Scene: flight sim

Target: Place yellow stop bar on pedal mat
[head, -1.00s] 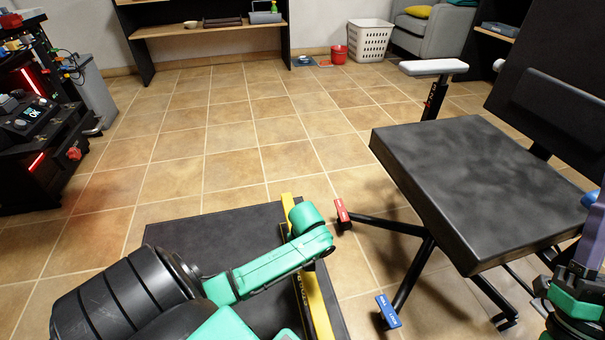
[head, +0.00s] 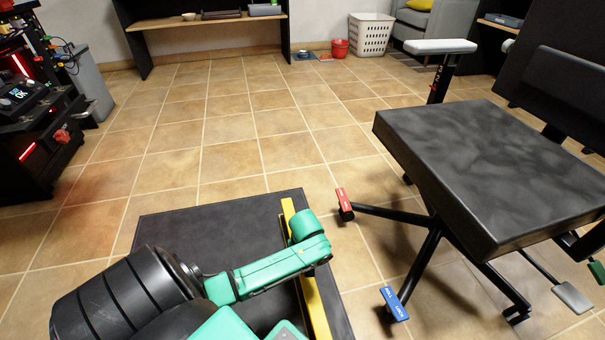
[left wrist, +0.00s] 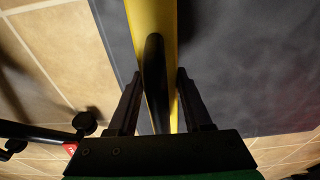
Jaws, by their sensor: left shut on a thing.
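The yellow stop bar (head: 314,305) runs lengthwise over the right side of the dark pedal mat (head: 225,225), near the mat's right edge. My left arm crosses it and hides its middle; my left gripper's fingers are hidden under the arm in the head view. In the left wrist view the gripper (left wrist: 158,88) is shut on the yellow stop bar (left wrist: 152,20), one finger on each side. The dark pedal mat (left wrist: 250,70) lies below it. I cannot tell whether the bar touches the mat. My right gripper is not in view.
A black chair (head: 500,170) stands to the right. Its base has a red-tagged foot (head: 343,203) and a blue-tagged foot (head: 394,303) close to the mat. A dark console (head: 30,130) stands at the far left. The tiled floor (head: 230,150) beyond the mat is clear.

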